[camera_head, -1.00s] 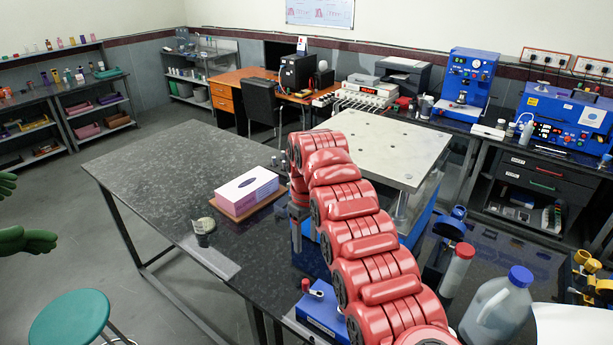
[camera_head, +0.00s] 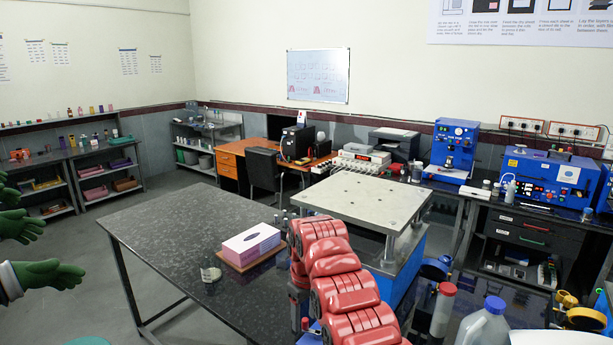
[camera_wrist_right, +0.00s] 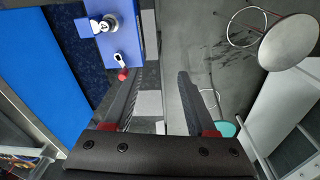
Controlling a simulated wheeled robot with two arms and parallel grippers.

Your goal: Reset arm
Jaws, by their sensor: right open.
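My right arm, in red segments, reaches up from the bottom of the head view over the right end of the dark bench (camera_head: 165,225). Its gripper hangs at the far end and is mostly hidden there. In the right wrist view my right gripper (camera_wrist_right: 159,76) is open, with two dark fingers apart and nothing between them. A blue box (camera_wrist_right: 110,35) with a key switch and a red-tipped lever (camera_wrist_right: 122,74) lies beyond the left finger. My left gripper is not in view.
A tissue box (camera_head: 250,243) and a small glass jar (camera_head: 210,273) stand on the bench. A pale metal plate on posts (camera_head: 365,197) rises behind my arm. Green gloves (camera_head: 45,275) show at the left edge. A stool (camera_wrist_right: 290,42) stands on the floor.

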